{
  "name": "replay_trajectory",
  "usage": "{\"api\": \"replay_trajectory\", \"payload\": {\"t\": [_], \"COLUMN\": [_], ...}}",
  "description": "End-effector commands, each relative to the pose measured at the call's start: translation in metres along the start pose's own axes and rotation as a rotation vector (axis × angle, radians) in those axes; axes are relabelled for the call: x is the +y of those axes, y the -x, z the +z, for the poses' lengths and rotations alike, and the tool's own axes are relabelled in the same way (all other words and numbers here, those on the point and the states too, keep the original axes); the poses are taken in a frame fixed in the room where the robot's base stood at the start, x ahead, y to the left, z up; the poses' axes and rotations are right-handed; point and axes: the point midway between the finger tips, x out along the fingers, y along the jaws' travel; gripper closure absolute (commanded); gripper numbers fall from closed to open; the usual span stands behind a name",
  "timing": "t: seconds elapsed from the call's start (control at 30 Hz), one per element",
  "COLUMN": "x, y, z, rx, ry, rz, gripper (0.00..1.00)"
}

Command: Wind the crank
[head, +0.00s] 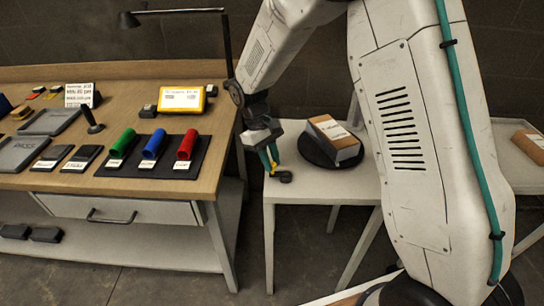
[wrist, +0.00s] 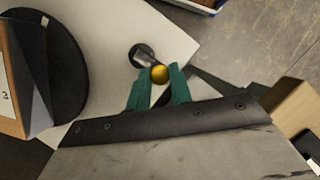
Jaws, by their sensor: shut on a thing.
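The crank (head: 285,177) is a small dark piece at the front left corner of a pale side table. In the wrist view its round dark hub (wrist: 142,54) has a short arm leading to a yellow knob (wrist: 160,74). My gripper (head: 271,164) reaches down to it from above. In the wrist view the teal fingers of my gripper (wrist: 158,79) are shut on the yellow knob, one on each side. In the head view the fingers hide most of the knob. A round black turntable (head: 311,154) behind the crank carries a brown box with a white label (head: 334,138).
A wooden workbench (head: 168,87) at the left holds green, blue and red cylinders on a black mat (head: 198,157), a yellow-framed display (head: 181,99), trays and a lamp (head: 225,40). Another pale table at the right holds a brown box (head: 530,143).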

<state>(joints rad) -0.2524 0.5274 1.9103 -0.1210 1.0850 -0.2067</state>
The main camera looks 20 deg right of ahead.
Motion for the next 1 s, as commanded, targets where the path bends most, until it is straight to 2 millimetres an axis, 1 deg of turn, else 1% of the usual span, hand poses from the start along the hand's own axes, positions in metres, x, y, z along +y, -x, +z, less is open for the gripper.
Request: {"api": "replay_trajectory", "payload": {"t": [0.2,0.5,0.7,1.0], "x": [-0.007,-0.013,-0.014,-0.014], "y": [-0.004,-0.007,-0.009,-0.010], "z": [0.007,0.015,0.020,0.022], "rx": [-0.004,-0.004,-0.003,-0.004], "ry": [0.190,0.413,0.511,0.579], "rz": [0.079,0.171,0.211,0.239], "gripper": [1.00,1.00,1.00,1.00]}}
